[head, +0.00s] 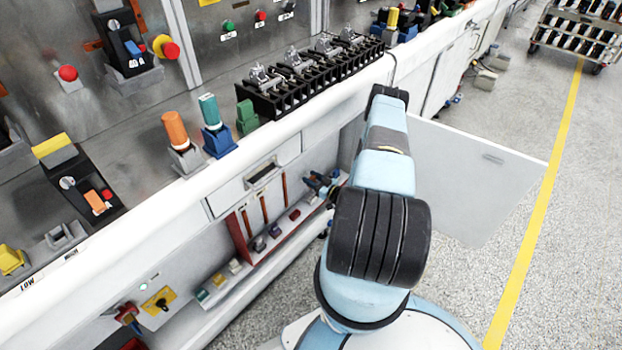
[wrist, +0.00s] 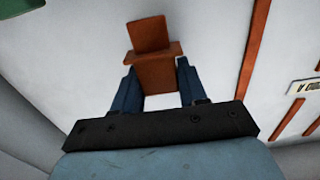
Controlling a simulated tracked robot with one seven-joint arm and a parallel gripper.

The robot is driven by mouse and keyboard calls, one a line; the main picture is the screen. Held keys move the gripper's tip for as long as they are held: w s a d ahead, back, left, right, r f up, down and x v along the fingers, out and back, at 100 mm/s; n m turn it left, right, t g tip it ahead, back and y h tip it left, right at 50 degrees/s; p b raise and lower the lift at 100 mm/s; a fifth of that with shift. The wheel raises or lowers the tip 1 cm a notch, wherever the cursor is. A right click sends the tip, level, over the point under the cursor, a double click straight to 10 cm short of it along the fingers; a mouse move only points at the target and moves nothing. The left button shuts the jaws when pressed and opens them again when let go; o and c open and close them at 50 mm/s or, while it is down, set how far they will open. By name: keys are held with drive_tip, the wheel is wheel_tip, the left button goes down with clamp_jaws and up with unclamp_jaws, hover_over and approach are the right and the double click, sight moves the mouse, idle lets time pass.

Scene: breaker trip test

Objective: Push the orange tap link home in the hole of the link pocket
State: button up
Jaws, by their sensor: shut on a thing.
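In the wrist view, the orange tap link (wrist: 155,76) is between the two blue fingers of my gripper (wrist: 158,80), which is shut on it. The link shows a body, a wider crosspiece and a narrower block beyond the fingertips, close to a white surface. I cannot tell whether its far end is in a hole, and I cannot make out the link pocket. In the head view, my gripper (head: 319,186) reaches into the open bay under the bench; the link is too small or hidden there.
The head view shows a drawer (head: 260,174) above, a red-edged rack (head: 240,240) left of my gripper, and an open white door (head: 475,175) at right.

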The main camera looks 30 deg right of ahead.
drive_tip(key=shift+s+f, duration=0.1)
drive_tip(key=shift+f, duration=2.75)
drive_tip(key=shift+f, duration=1.8)
drive_tip(key=o, duration=1.2)
drive_tip(key=shift+v, duration=6.9)
